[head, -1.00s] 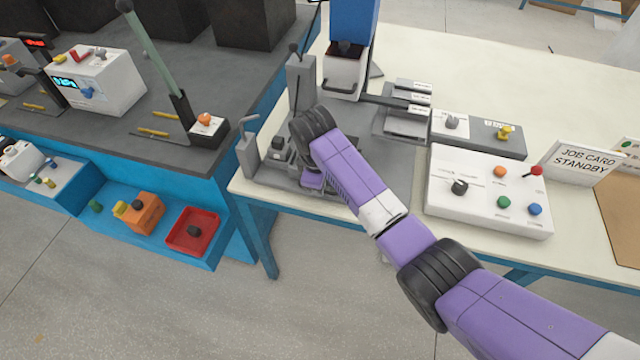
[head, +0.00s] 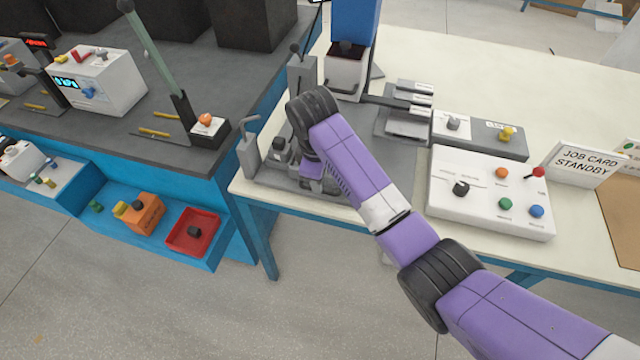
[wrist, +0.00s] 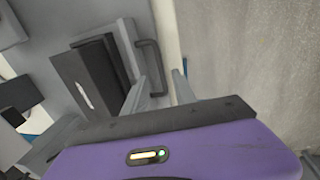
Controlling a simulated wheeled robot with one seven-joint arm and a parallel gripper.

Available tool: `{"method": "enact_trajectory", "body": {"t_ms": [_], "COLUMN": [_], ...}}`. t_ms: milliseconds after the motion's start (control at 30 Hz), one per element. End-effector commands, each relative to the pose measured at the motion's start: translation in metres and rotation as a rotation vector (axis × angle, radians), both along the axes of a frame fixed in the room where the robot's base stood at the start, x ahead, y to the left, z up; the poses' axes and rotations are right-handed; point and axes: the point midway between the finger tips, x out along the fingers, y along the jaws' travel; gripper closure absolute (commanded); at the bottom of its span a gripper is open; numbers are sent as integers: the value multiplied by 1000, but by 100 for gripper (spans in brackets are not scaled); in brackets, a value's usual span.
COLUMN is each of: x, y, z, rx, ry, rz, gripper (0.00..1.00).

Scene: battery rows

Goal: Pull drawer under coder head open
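The blue coder head (head: 353,22) stands at the back of the grey fixture, with a white box with a dark handle (head: 338,92) under it. My gripper (wrist: 160,85) points down over the front left of the fixture; its fingers are mostly hidden in the head view. In the wrist view two pale fingers stand apart, with a grey U-shaped handle (wrist: 152,67) at or between their tips. The handle is on a pale front panel (wrist: 128,48) beside dark blocks. I cannot tell whether the fingers touch it. The part below my gripper is hidden in the head view.
A white control panel (head: 490,195) with knobs and a job card sign (head: 585,163) lie to the right. A grey post (head: 248,150) stands at the left of the fixture. A blue bench (head: 225,190) is to the left. Floor is open in front.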

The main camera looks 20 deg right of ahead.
Motion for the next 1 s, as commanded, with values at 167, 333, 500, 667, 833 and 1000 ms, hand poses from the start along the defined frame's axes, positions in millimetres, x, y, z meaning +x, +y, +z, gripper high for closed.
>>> {"method": "enact_trajectory", "body": {"t_ms": [167,333,500,667,833,1000], "x": [-3,-4,-5,-5,-4,26], "y": [3,3,3,3,3,12], "z": [22,29,29,29,29,38], "rx": [0,1,1,1,2,44], "ry": [-3,-1,-1,1,-2,-138], "rz": [0,0,0,0,-9,-54], "gripper": [67,67,67,67,67,67]}}
